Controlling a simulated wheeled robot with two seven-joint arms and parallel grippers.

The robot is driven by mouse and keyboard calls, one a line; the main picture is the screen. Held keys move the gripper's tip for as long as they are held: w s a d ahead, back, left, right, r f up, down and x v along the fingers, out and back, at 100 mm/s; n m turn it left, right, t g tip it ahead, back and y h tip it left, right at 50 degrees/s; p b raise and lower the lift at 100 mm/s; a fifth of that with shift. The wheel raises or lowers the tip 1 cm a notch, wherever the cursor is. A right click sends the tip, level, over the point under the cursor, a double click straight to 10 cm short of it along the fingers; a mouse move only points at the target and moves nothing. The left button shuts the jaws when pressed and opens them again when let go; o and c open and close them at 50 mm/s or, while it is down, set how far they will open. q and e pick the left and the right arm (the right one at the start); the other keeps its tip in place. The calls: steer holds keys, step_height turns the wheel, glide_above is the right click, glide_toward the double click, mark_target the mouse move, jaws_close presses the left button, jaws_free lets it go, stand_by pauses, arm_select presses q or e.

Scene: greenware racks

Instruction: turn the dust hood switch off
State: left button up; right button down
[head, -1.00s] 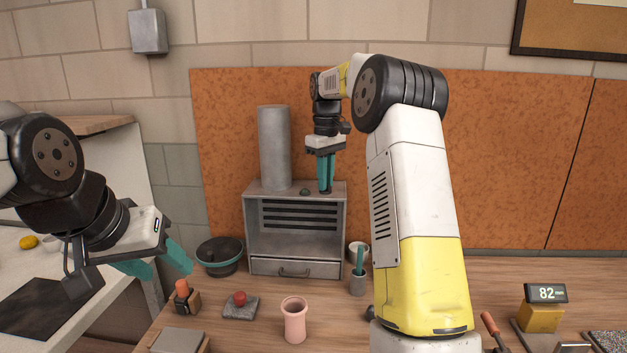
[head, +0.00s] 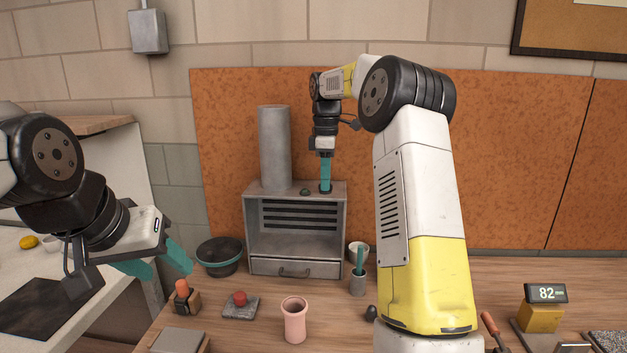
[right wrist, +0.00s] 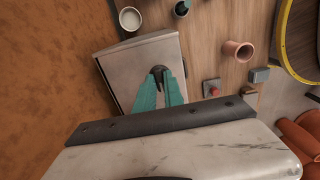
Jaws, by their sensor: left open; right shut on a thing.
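The dust hood (head: 340,225) is a grey metal box with a round duct and a drawer, standing at the back of the bench. Its switch (right wrist: 157,70) is a small dark knob on the hood's top, at the right in the head view. My right gripper (head: 325,188) points straight down and is shut on this switch; its teal fingers (right wrist: 160,90) hide part of it. A small dark green dome (head: 305,192) sits on the hood's top left of the switch. My left gripper (head: 170,270) is open and empty at the left, away from the hood.
A dark bowl (head: 220,262) stands left of the hood. A white cup (head: 358,248) and a grey pot (head: 357,284) stand to its right. A pink vase (head: 294,322) and a red button on a slab (head: 239,312) are in front. An orange board is close behind.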

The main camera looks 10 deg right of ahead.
stand_by(0.5)
steer(key=c, duration=1.4)
jaws_free()
steer(key=shift+c, duration=0.2)
step_height(320, 180, up, 7)
steer(key=shift+w+r, duration=0.1)
steer(key=shift+r, duration=0.35)
